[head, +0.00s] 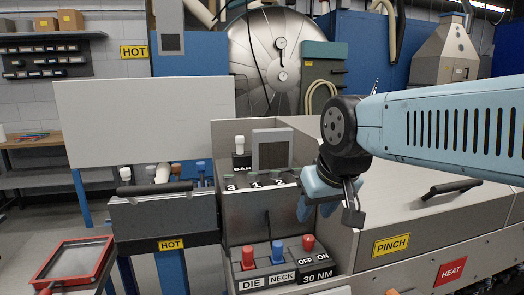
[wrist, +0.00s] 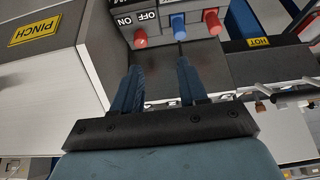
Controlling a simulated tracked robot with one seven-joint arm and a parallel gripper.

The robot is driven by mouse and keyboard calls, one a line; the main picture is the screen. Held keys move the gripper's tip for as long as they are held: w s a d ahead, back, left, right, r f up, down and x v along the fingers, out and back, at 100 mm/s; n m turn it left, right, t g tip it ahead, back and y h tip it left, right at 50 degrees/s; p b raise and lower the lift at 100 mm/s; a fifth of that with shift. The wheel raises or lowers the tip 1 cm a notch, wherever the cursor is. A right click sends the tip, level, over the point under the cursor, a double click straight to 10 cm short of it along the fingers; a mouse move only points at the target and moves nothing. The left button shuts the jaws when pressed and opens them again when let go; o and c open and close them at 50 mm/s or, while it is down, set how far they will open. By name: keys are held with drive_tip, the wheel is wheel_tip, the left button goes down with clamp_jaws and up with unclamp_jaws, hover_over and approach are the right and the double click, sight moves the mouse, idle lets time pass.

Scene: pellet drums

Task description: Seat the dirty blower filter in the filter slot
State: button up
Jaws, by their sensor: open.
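My gripper (head: 328,206) hangs in front of the grey cabinet in the head view, right of the console. In the wrist view my gripper (wrist: 160,70) is open, with nothing between its two blue fingers. A flat red-framed piece with a grey mesh face (head: 73,259) lies at the lower left of the head view, far from my gripper. A grey square frame with a darker centre (head: 272,150) stands upright at the back of the console. I cannot tell which of these is the dirty blower filter. I cannot make out the filter slot for certain.
A dark console (head: 262,222) carries red and blue knobs (head: 277,252) low in front. They also show beyond my fingers in the wrist view (wrist: 178,22). A PINCH-labelled cabinet (head: 440,220) is at right. A HOT-labelled box (head: 165,215) with a black bar is left.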

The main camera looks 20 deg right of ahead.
drive_tip(key=shift+d, duration=0.25)
drive_tip(key=o, duration=0.3)
drive_tip(key=shift+w+r, duration=0.25)
drive_tip(key=shift+r, duration=0.05)
drive_tip(key=shift+o, duration=0.3)
drive_tip(key=w+r+n+g, duration=0.2)
drive_tip(key=w+r+n, duration=0.6)
drive_tip(key=w+r, duration=0.3)
drive_tip(key=shift+w+a+r+n+g, duration=0.15)
drive_tip(key=shift+w+r+n+g, duration=0.2)
drive_tip(key=shift+w, duration=0.7)
wheel_tip(320, 180, up, 6)
drive_tip(key=f+n+g+h, duration=0.1)
drive_tip(key=n+g, duration=0.2)
drive_tip(key=n, duration=0.5)
hover_over(273, 129)
drive_tip(key=s+a, duration=0.1)
drive_tip(key=shift+r, duration=0.25)
drive_tip(key=shift+w+n, duration=0.55)
drive_tip(key=f, duration=0.5)
drive_tip(key=d+f, duration=0.1)
drive_tip(key=f, duration=0.2)
drive_tip(key=shift+s+f, duration=0.1)
drive_tip(key=shift+f, duration=2.65)
